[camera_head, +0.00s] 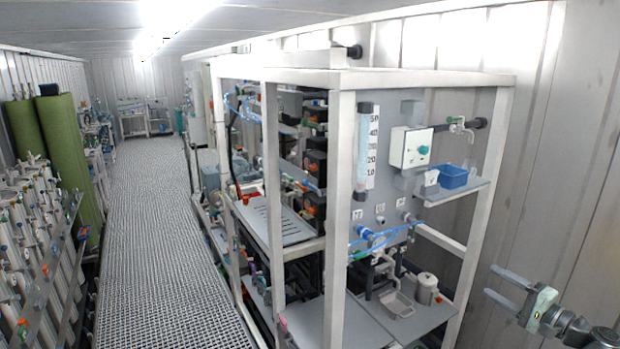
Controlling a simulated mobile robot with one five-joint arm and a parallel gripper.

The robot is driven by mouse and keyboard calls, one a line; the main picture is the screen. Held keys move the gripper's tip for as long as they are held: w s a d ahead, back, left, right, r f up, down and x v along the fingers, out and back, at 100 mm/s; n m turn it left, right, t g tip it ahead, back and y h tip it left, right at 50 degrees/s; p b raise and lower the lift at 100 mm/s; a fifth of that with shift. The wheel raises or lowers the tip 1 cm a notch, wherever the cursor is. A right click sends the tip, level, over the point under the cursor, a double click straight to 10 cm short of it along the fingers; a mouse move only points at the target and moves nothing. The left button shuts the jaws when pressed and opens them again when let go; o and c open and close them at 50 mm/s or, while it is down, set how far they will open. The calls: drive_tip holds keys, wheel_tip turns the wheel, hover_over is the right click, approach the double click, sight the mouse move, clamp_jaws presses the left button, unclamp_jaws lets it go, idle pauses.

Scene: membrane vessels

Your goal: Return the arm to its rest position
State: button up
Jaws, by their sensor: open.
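My gripper (506,290) shows at the lower right, at the end of my dark arm. Its two grey fingers are spread apart, point left and have nothing between them. A small green and white part sits at the gripper's base. The gripper appears in front of the grey wall, to the right of the white equipment frame in the picture. The rest of my arm runs out of view at the lower right corner.
A white frame (342,200) holds a panel with valves, a blue bin (453,176) on a shelf, and a grey tray (398,305) beside a beige pot (427,288). A grated walkway (160,220) runs clear on the left, beside racked white vessels (40,235) and green cylinders (68,150).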

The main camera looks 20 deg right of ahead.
drive_tip(key=w+a+f+n+g+y+b, duration=0.1)
drive_tip(key=w+a+f+n+y+b, duration=0.2)
drive_tip(key=w+a, duration=0.5)
drive_tip(key=w+a+f+n+g+y+b, duration=0.15)
drive_tip(key=w+a+f+b, duration=0.3)
drive_tip(key=a, duration=0.45)
drive_tip(key=w+a+f+n+g+y+b, duration=0.1)
drive_tip(key=w+a+f+g+b, duration=0.1)
drive_tip(key=a+f, duration=0.45)
drive_tip(key=w+a+f+n+g+y+b, duration=0.1)
drive_tip(key=w+a+f+n+g+b, duration=0.2)
drive_tip(key=a, duration=0.6)
drive_tip(key=w+a+f+g+y+b, duration=0.1)
drive_tip(key=a+f+g+b, duration=0.1)
drive_tip(key=a+f, duration=0.5)
drive_tip(key=s+a+f+n+g+h+b, duration=0.2)
drive_tip(key=s+a+f+n+g+b, duration=0.15)
drive_tip(key=a+f, duration=0.5)
drive_tip(key=s+a+f+n+g+h+b, duration=0.2)
drive_tip(key=a+f+g+b, duration=0.15)
drive_tip(key=a+f, duration=0.55)
drive_tip(key=s+f+n+h+b, duration=0.1)
drive_tip(key=s+f+h+b, duration=0.15)
drive_tip(key=f+h, duration=0.2)
drive_tip(key=s+d+f+h, duration=0.1)
drive_tip(key=d+h, duration=0.2)
drive_tip(key=d, duration=0.5)
drive_tip(key=shift+s+d+f+g+p, duration=0.15)
drive_tip(key=shift+s+d+g+p, duration=0.2)
drive_tip(key=shift+s+g+p, duration=0.1)
